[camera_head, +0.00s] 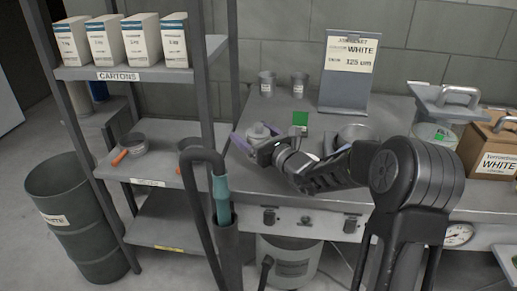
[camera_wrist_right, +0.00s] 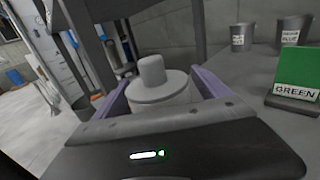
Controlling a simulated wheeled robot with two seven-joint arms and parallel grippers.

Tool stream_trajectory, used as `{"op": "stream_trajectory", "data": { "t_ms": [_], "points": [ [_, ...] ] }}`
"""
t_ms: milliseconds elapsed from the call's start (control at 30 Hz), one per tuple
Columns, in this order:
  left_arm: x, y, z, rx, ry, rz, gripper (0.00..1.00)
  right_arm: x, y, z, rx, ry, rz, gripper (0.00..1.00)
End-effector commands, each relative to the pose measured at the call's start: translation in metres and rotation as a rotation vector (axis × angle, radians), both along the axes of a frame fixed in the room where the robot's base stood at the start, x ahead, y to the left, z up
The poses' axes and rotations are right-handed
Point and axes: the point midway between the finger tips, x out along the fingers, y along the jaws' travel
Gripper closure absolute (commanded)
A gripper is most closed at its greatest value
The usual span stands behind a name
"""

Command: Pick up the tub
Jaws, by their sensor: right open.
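A pale grey tub (camera_wrist_right: 160,83) with a round knob on its lid stands between the fingers of my right gripper (camera_wrist_right: 163,88). In the head view the tub (camera_head: 258,131) is at the left end of the grey bench. My right gripper (camera_head: 256,136) is open, with one purple finger on each side of the tub. I cannot tell whether either finger touches it. The gripper body hides the tub's lower part in the wrist view. My left gripper is in neither view.
Two small grey cups (camera_head: 267,84) (camera_head: 299,85) stand at the back of the bench. A sign stand (camera_head: 345,92) is right of them. The shelf rack (camera_head: 200,70) is close on the left.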

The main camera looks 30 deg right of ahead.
Motion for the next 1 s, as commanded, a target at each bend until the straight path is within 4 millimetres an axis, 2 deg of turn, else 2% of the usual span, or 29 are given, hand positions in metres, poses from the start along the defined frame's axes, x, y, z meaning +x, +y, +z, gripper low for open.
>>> {"op": "stream_trajectory", "data": {
  "t_ms": [567, 1000],
  "points": [
    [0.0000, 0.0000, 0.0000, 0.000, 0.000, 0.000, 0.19, -0.0002, -0.0004, -0.0002, 0.000, 0.001, -0.001, 0.16],
    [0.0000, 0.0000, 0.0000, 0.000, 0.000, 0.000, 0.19, -0.0002, -0.0004, -0.0001, 0.000, 0.001, -0.001, 0.52]
  ]
}}
